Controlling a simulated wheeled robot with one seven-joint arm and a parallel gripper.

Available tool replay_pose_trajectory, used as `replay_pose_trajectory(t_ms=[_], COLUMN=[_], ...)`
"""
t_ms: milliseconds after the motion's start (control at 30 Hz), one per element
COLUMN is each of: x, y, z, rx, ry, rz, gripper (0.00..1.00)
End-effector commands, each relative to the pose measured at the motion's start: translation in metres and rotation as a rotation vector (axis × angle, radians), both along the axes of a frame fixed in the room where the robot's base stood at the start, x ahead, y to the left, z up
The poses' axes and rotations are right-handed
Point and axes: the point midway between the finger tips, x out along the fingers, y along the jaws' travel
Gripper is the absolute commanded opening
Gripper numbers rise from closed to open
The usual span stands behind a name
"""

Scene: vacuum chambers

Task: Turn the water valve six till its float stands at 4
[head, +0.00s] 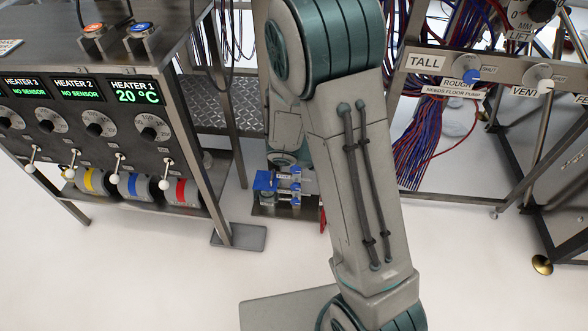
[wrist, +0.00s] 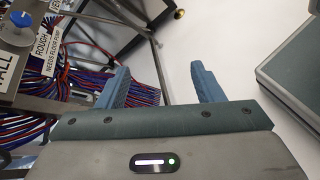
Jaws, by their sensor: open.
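A low cluster of fittings with blue parts and small white labels (head: 287,190) stands near the floor behind my arm in the head view. My arm hides part of it. Its labels are too small to read surely, so I cannot tell which valve is six, and I make out no float or its reading. My gripper (wrist: 158,78) shows in the wrist view, open, with nothing between its two blue-grey fingers. I cannot make out its fingers in the head view. The cluster is not seen in the wrist view.
A heater bench (head: 125,92) with dials and levers stands at left. A panel with a blue-knobbed ROUGH valve (head: 466,76) and a VENT valve (head: 540,76) is at right; the ROUGH label (wrist: 42,48) also shows in the wrist view. Red and blue cables (head: 425,150) hang below it. White floor lies open in front.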

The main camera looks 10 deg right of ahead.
Motion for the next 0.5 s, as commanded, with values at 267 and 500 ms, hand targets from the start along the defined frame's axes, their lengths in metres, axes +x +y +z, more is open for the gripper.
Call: replay_pose_trajectory(t_ms=[267,500], x=[0.071,0.122], y=[0.014,0.058], z=[-0.069,-0.146], rx=[-0.335,-0.55], ry=[0.124,0.173], rz=[0.396,0.801], gripper=[0.61,0.61])
